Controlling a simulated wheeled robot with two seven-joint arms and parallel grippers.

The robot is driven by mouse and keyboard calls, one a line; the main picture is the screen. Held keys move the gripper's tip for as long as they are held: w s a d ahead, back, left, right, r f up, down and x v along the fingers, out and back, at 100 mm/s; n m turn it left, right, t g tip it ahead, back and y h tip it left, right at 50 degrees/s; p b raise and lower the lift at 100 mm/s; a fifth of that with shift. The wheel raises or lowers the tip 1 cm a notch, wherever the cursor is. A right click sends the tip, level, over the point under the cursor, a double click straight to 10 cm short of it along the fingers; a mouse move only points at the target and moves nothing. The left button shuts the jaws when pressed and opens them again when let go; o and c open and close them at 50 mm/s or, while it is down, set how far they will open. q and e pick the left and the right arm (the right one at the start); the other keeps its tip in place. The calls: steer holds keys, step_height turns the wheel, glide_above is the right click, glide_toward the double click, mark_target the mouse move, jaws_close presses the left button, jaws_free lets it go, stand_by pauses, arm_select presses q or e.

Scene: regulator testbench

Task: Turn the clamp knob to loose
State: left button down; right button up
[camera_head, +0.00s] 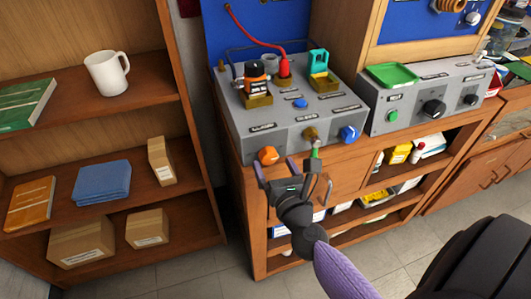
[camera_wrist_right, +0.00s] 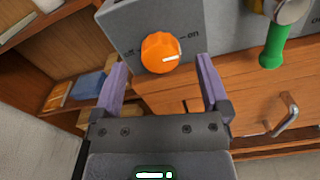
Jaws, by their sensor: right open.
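The grey testbench box (camera_head: 240,122) has an orange knob (camera_head: 268,155) at the left of its front and a blue knob (camera_head: 350,133) at the right. Their labels are too small to tell which is the clamp knob. In the right wrist view the orange knob (camera_wrist_right: 160,53) has a white pointer line aimed to the right, with "on" readable beside it. My right gripper (camera_head: 276,164) is open and empty, just in front of the orange knob, which appears between its purple fingertips. Contact is not visible. My left gripper is not in view.
A green-handled valve (camera_head: 313,146) hangs between the knobs; its handle (camera_wrist_right: 273,46) is right of my gripper. A second grey box (camera_head: 412,112) with black knobs stands further right. A wooden shelf (camera_head: 110,105) with a white mug (camera_head: 106,73) is at left. Below are cabinet doors.

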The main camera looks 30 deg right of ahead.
mark_target(268, 156)
steer(key=shift+x, duration=1.5)
steer(key=shift+c, duration=0.2)
steer(key=shift+c, duration=1.2)
steer(key=c, duration=1)
